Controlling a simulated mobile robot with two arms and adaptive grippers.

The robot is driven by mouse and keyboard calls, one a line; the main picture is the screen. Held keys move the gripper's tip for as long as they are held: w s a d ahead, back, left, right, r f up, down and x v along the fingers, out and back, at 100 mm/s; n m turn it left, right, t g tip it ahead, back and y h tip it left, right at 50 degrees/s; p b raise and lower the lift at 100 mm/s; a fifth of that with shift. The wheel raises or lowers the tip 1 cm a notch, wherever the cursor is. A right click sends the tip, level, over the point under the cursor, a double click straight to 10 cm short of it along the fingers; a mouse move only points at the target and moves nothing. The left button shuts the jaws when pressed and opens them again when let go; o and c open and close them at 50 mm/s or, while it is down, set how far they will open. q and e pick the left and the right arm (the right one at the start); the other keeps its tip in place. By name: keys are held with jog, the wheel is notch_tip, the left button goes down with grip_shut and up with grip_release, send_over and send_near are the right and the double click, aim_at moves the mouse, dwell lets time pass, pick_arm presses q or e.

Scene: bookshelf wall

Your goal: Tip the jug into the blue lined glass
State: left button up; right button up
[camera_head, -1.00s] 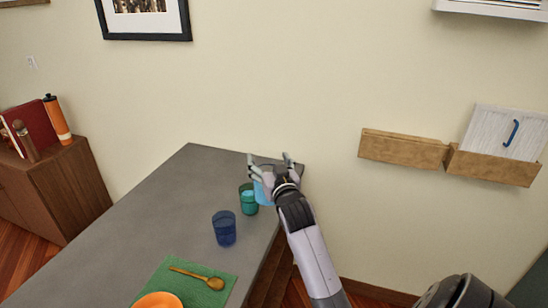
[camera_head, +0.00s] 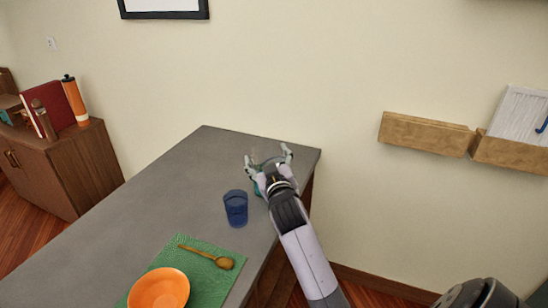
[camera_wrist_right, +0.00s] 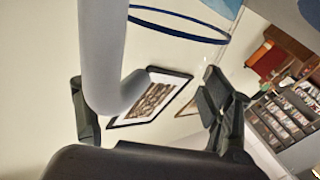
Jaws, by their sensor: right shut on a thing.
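The blue glass (camera_head: 235,208) stands upright on the grey table, left of my right gripper. My right gripper (camera_head: 268,158) is over the table near its right edge, shut on the jug. In the right wrist view, the jug shows as a thick grey curved handle (camera_wrist_right: 103,60) between the fingers and a blue rim (camera_wrist_right: 180,26). In the head view, the jug's body is mostly hidden by the gripper. A teal glass (camera_head: 259,189) is largely hidden behind the gripper and wrist. My left gripper is not in view.
A green mat (camera_head: 205,266) with a wooden spoon (camera_head: 222,262) and an orange bowl (camera_head: 158,291) lies at the table's front. The table's left and far parts (camera_head: 170,185) are clear. The wall stands behind, with wooden holders (camera_head: 425,133) at right.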

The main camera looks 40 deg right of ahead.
jog(key=shift+w+a+f+n+b, duration=0.25)
jog(key=shift+a+f+n+b, duration=0.15)
jog(key=shift+a+f+b, duration=0.2)
jog(key=a+n, duration=0.1)
jog(key=n, duration=0.1)
jog(key=w+a+f+n, duration=0.1)
jog(key=shift+w+a+n+b, duration=0.2)
jog(key=shift+a+n+b, duration=0.15)
jog(key=shift+n, duration=0.05)
jog(key=shift+a+f, duration=0.1)
jog(key=shift+f, duration=0.25)
jog(key=shift+w+a+f+n+b, duration=0.15)
jog(key=shift+a+f+n+b, duration=0.2)
jog(key=shift+f+n+b, duration=0.25)
jog(key=shift+w+a+r+n+p, duration=0.15)
jog(key=shift+a+r+n+p, duration=0.15)
jog(key=shift+n+p, duration=0.6)
jog(key=shift+w+a+r+n+p, duration=0.15)
jog(key=shift+a+n+p, duration=0.15)
jog(key=shift+n+p, duration=0.55)
dwell(4.0)
